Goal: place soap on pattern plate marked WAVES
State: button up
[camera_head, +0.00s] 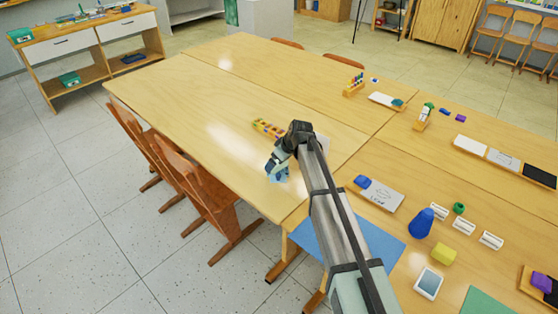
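My gripper (278,172) is low over the middle of the long wooden table, near its front edge. A light-blue patch shows at its fingers; I cannot tell whether it is a held thing or something lying beneath, nor whether the fingers are shut. A white plate with dark markings (384,198) lies right of my arm, with a blue block (362,181) at its left corner. Three more flat plates lie at the right: white (469,145), white with faint lines (503,159), and dark (541,174). No word is legible, and I cannot identify the soap for sure.
A yellow block (443,254), a blue bottle-shaped thing (421,222), several small white racks (466,226) and a tablet-like thing (428,283) stand right of my arm.

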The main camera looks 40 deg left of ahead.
jog(key=shift+r, duration=0.3)
jog(key=v, duration=1.2)
jog(key=shift+r, duration=0.35)
